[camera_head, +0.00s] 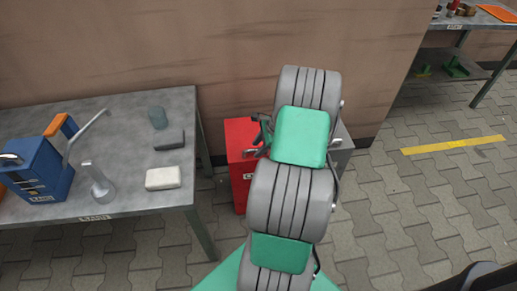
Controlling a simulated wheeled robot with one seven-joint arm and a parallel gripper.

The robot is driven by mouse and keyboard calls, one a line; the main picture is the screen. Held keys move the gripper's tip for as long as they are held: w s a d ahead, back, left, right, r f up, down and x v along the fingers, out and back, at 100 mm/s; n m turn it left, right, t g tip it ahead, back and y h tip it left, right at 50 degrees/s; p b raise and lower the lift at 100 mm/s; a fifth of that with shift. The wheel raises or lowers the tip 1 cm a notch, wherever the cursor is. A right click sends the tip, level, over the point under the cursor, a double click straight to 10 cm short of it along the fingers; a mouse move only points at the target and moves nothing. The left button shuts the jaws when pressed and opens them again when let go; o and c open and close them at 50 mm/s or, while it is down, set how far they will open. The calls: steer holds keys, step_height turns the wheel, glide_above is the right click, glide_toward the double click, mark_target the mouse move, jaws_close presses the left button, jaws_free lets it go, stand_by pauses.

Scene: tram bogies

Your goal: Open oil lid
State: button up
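No part is clearly an oil lid from this view. A blue box-shaped can (40,172) with an orange handle and a white label stands on the left of the grey table, and a thin grey lever or spout rises beside it. A red box (239,192) with a label stands on the floor behind my arm, largely hidden by it. My gripper (260,137) is dark and small at the far end of the grey and green arm, in front of the red box in the picture. Its fingers are partly hidden, and I cannot tell their opening or any contact.
A brown wall stands behind. Paved floor (400,210) is open at right; another workbench (480,20) stands far right.

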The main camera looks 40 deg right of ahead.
steer(key=shift+c, duration=0.5)
jaws_close()
stand_by(0.8)
